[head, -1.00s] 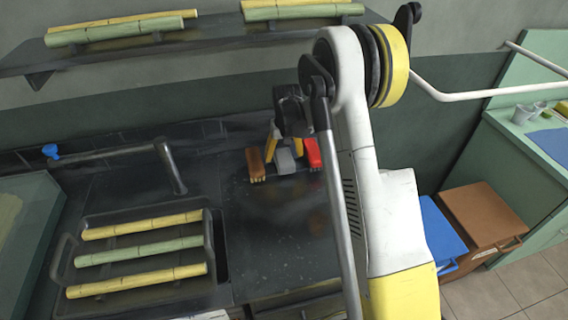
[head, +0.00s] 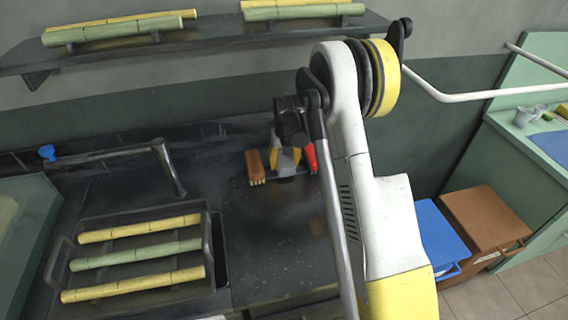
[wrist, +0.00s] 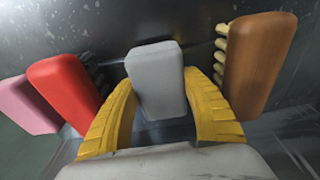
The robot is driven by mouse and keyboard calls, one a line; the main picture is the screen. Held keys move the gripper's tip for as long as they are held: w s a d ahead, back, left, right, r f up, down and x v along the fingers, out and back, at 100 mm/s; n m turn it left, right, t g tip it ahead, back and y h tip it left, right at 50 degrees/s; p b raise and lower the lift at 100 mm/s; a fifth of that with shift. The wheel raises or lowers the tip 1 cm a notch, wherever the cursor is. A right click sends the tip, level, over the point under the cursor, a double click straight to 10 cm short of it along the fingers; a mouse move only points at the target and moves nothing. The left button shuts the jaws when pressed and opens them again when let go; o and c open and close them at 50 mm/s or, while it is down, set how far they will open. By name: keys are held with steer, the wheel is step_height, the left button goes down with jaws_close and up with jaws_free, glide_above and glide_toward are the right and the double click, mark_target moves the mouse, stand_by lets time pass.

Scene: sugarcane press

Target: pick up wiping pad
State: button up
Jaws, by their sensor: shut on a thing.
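A grey block-shaped pad (wrist: 155,75), which I take as the wiping pad, stands between the two yellow fingers of my gripper (wrist: 158,92) in the wrist view. The fingers are closed against its sides. In the head view the pad (head: 285,162) is partly covered by my gripper (head: 284,157), low over the dark counter. I cannot tell whether the pad still touches the counter. A brown brush (wrist: 262,58) with bristles is close beside one finger, and a red brush (wrist: 65,88) is close to the other.
A pink block (wrist: 27,105) is beyond the red brush. A dark tray (head: 212,250) with yellow and green cane sticks sits left on the counter (head: 275,225). A tap (head: 110,153) is behind it. A shelf (head: 215,32) with more cane hangs above. The counter front is clear.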

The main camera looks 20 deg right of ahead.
mark_target(285, 158)
steer(key=r, duration=0.1)
steer(key=r+p, duration=0.1)
steer(key=r, duration=0.1)
steer(key=r+p, duration=0.1)
steer(key=shift+s+d+r, duration=0.15)
steer(key=shift+d+r, duration=0.1)
steer(key=shift+r, duration=0.15)
steer(key=s+d+r+p, duration=0.1)
steer(key=s+d+r, duration=0.1)
steer(key=d, duration=0.1)
steer(key=s+d+r+p, duration=0.1)
steer(key=s+d+r, duration=0.1)
steer(key=d, duration=0.1)
steer(key=s+d+r+p, duration=0.1)
steer(key=s+d+r, duration=0.1)
steer(key=d, duration=0.1)
steer(key=shift+s+r, duration=0.1)
steer(key=shift+s, duration=0.2)
steer(key=shift+o, duration=0.9)
steer(key=shift+a, duration=0.15)
steer(key=shift+c, duration=0.3)
